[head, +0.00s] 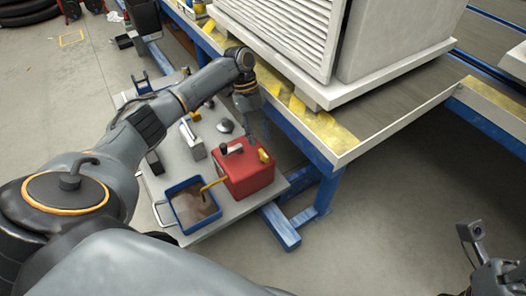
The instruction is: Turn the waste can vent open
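The red waste can (246,175) stands on a grey low platform beside the blue tray. On its top are a dark handle or cap with a light end (231,149) and a small yellow part (263,156); I cannot tell for sure which is the vent. A yellow spout (213,184) reaches from the can toward the tray. My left gripper (257,132) points down just above the back of the can's top. Its fingertips are small and dark, so I cannot tell its opening or whether it touches. My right gripper (474,246) is partly in view at the lower right, away from the can.
A blue tray (178,203) with brown contents sits left of the can. Several small items, including a grey-white one (193,140), lie behind it on the platform (158,183). A blue-framed conveyor (355,150) with a large white louvered unit (300,40) rises close behind. Floor at right is clear.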

